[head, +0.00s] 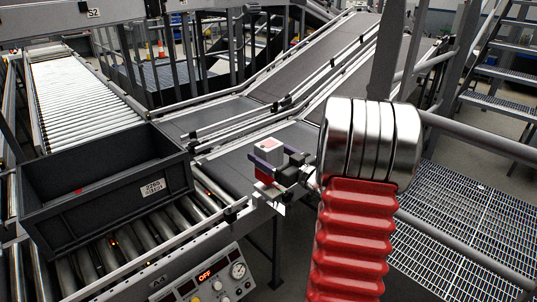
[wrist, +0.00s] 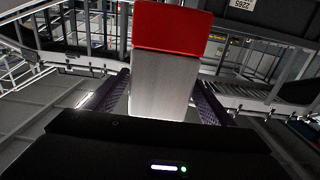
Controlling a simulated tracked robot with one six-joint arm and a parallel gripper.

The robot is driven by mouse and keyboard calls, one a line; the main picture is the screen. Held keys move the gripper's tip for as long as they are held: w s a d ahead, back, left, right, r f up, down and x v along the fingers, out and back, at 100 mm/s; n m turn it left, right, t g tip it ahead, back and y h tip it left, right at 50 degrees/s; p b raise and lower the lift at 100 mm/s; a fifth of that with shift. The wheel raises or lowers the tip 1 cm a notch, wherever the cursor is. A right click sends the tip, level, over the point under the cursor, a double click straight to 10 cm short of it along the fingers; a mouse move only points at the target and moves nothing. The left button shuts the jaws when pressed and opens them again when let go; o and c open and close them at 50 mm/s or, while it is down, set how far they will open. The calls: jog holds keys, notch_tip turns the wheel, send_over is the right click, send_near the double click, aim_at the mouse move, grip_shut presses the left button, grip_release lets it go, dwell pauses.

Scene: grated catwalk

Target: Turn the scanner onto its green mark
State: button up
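A pale grey block with a red end (head: 268,150) stands beside the belt in the head view, over a small white plate (head: 278,208). In the wrist view the block (wrist: 163,85) fills the upper middle, its red end (wrist: 174,28) at the top. It may be the scanner; its full shape is hidden. My gripper (head: 281,159) has dark purple fingers on either side of the block. They also flank it in the wrist view (wrist: 161,92). I cannot tell whether both fingers touch it. No green mark can be made out in either view.
A black crate (head: 45,214) with a white label sits on the roller conveyor at left. A control panel (head: 206,280) reading OFF is at the lower middle. Grey belts (head: 310,82) slope up behind the block. Rails (head: 480,140) and grating (head: 455,215) lie at right.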

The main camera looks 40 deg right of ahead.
jog(key=shift+s, duration=0.15)
jog(key=s, duration=1.3)
jog(key=shift+s+d, duration=0.2)
jog(key=shift+s, duration=0.05)
jog(key=shift+f, duration=0.1)
